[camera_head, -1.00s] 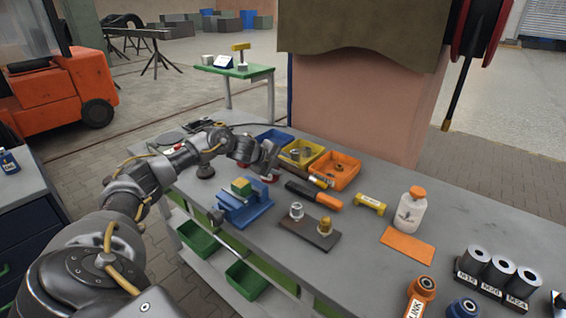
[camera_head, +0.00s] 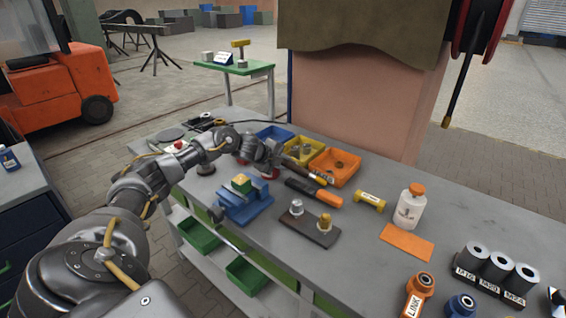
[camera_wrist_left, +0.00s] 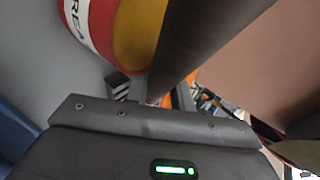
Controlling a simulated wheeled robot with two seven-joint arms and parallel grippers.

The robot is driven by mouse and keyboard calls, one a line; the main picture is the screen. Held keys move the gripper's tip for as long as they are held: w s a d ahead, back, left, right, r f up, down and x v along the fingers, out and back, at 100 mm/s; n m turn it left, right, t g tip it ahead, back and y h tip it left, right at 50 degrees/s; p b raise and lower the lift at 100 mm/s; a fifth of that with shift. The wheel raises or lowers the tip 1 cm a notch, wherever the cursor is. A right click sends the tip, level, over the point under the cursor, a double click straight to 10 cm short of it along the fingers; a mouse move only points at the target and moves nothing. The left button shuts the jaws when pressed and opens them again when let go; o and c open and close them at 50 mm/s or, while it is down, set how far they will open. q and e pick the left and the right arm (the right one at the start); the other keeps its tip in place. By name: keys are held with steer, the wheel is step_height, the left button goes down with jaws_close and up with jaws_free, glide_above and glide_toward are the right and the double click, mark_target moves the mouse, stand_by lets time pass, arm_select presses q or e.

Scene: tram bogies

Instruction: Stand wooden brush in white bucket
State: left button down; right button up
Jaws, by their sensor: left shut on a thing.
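My left gripper (camera_head: 266,157) is over the back of the workbench, beside the yellow bin. In the left wrist view, a long dark brown bar (camera_wrist_left: 205,35), which looks like the wooden brush's handle, runs from between the jaws to the upper right. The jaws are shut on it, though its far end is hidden. A red, white and yellow can (camera_wrist_left: 112,28) is close beside the bar; I cannot tell whether they touch. I cannot make out a white bucket in either view. My right gripper is not in view.
A blue vise (camera_head: 242,203), a yellow bin (camera_head: 311,160) and an orange bin (camera_head: 350,181) are near the gripper. An orange-handled tool (camera_head: 318,193) lies in front of them. A white bottle (camera_head: 409,207) stands farther right. Bare bench (camera_head: 350,250) lies at the front.

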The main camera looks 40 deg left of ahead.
arm_select(q)
steer(key=shift+r, duration=0.1)
step_height(320, 180, up, 28)
steer(key=p, duration=1.8)
